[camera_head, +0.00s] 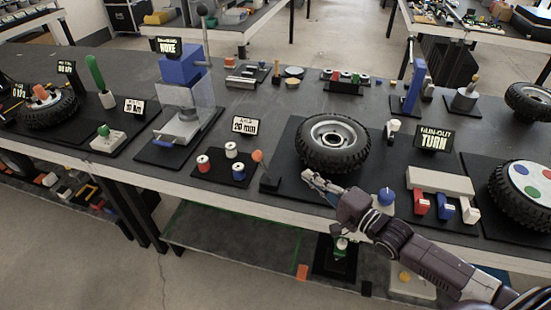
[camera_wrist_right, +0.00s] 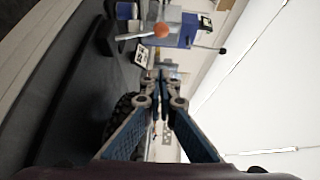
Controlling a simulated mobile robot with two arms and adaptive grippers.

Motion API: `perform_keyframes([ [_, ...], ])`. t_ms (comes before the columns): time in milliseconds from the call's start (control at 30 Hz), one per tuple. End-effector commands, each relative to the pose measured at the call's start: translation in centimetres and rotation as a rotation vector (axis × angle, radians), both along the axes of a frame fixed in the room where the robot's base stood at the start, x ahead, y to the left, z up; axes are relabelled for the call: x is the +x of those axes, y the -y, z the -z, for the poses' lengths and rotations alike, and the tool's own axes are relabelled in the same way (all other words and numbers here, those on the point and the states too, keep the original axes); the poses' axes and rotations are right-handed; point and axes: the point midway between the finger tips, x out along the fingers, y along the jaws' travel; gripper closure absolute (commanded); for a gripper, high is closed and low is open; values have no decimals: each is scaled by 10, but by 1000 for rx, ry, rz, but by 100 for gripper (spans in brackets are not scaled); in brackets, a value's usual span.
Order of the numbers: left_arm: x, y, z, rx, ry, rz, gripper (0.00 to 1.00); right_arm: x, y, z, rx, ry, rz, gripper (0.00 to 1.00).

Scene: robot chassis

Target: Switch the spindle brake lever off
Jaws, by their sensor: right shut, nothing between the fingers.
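A small lever with an orange ball knob (camera_head: 258,156) stands on a dark base (camera_head: 270,183), at the left front corner of the black mat under a wheel. The lever leans slightly left in the head view. My right gripper (camera_head: 308,175) is shut and empty, to the right of the lever and apart from it, in front of the wheel. In the right wrist view, the orange knob (camera_wrist_right: 162,30) and its pale rod show beyond the shut fingertips (camera_wrist_right: 158,78). My left gripper is out of view.
The wheel (camera_head: 333,145) lies on its mat just behind my right gripper. Red, white and blue spools (camera_head: 231,150) stand left of the lever, below a "20 mm" sign (camera_head: 245,125). A blue knob (camera_head: 386,196) is close to my right arm.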

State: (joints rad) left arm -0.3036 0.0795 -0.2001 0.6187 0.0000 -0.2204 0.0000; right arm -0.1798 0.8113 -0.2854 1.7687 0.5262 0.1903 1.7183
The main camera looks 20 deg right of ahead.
Motion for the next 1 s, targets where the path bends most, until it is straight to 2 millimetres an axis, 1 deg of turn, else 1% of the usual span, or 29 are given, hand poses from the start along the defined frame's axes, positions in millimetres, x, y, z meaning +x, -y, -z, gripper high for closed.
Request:
perform_keyframes([
  [167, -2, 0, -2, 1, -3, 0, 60, 13, -5, -1, 5, 2, 1, 100],
  [733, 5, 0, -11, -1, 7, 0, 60, 92, -38, 3, 1, 2, 0, 100],
  [900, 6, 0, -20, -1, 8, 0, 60, 101, -59, 4, 4, -1, 0, 100],
  [1000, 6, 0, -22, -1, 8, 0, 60, 104, -67, 5, 2, 0, 1, 100],
])
